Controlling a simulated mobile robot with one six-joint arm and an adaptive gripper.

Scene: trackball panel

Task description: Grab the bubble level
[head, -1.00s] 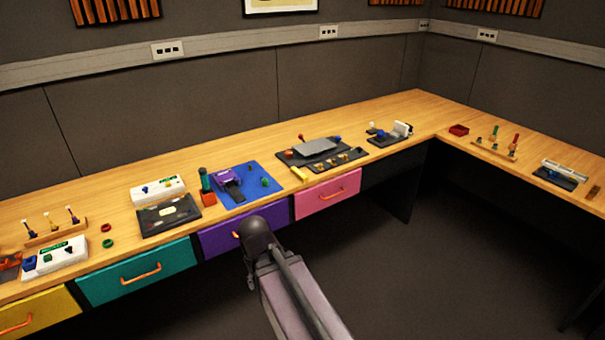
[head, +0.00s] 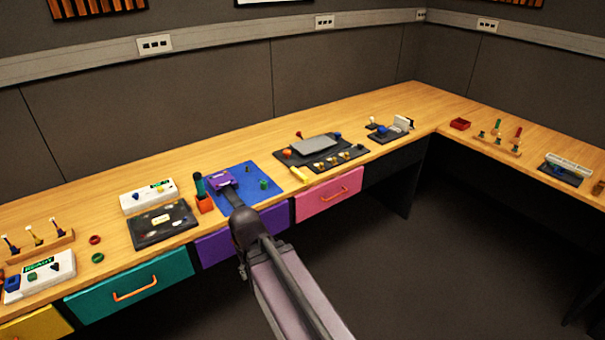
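A small yellow bar (head: 299,174) lies on the wooden bench at the front left corner of the dark panel with the grey plate. It is the likeliest bubble level, but it is too small for me to make out a vial. My arm (head: 244,232) reaches up from the bottom middle, its dark rounded joint in front of the purple drawer and the blue mat's front edge. The arm is left of and nearer than the yellow bar, apart from it in the picture.
A blue mat (head: 262,172) with a purple device (head: 222,179) lies left of the bar. The dark panel (head: 353,152) with several knobs is beside it. A pink drawer (head: 330,196) is shut below. Open floor (head: 440,270) lies right of the arm.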

